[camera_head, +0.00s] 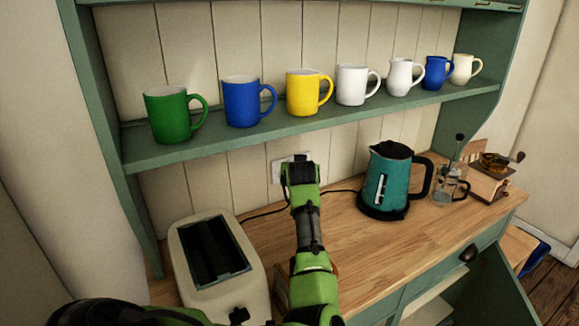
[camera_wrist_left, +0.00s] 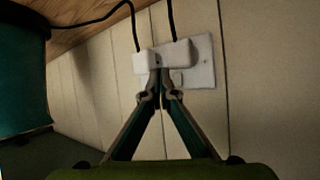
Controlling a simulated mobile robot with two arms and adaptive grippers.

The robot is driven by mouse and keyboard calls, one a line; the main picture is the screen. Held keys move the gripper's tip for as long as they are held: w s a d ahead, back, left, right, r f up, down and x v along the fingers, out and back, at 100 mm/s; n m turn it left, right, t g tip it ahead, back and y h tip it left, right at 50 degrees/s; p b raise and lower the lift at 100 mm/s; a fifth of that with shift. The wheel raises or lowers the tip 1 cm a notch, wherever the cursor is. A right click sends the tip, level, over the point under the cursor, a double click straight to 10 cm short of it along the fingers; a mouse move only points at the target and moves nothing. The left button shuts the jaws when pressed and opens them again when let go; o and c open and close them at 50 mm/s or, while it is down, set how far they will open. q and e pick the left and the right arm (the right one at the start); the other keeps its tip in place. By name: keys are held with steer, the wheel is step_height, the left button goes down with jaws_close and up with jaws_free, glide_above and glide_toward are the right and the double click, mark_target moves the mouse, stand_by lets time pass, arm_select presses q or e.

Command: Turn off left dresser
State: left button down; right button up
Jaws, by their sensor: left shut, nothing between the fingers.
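A white double wall socket (camera_head: 278,171) is on the panelled back of the dresser, under the mug shelf. In the left wrist view, which looks upside down, the socket plate (camera_wrist_left: 204,62) holds two white plugs (camera_wrist_left: 163,57) with black cords. A small switch (camera_wrist_left: 177,78) shows beside the fingertips. My left gripper (camera_wrist_left: 160,92) is shut and empty, its tips right at the socket near the plugs. Whether they touch a switch I cannot tell. In the head view my left gripper (camera_head: 301,163) covers part of the socket. My right gripper is not in view.
A cream toaster (camera_head: 252,285) stands on the wooden counter (camera_head: 335,245) left of my arm. A teal kettle (camera_head: 379,187) stands to the right, with a glass press (camera_head: 446,187) and a grinder (camera_head: 486,182) beyond. Several mugs line the green shelf (camera_head: 220,138) above.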

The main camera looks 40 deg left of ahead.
arm_select(q)
steer(key=shift+w+a+r, duration=0.1)
steer(key=shift+w+a, duration=0.05)
steer(key=shift+a, duration=0.35)
steer(key=shift+w+a+r, duration=0.1)
steer(key=shift+w+a, duration=0.05)
steer(key=shift+a, duration=0.35)
stand_by(0.8)
steer(key=shift+w+a+p, duration=0.1)
steer(key=shift+a+p, duration=0.3)
steer(key=shift+w+a+r, duration=0.1)
steer(key=shift+a+r, duration=0.05)
steer(key=shift+a, duration=0.1)
stand_by(0.5)
steer(key=shift+d+p, duration=0.1)
steer(key=shift+p, duration=0.2)
steer(key=shift+s+d+p, duration=0.2)
steer(key=shift+d+p, duration=0.15)
steer(key=shift+d, duration=0.25)
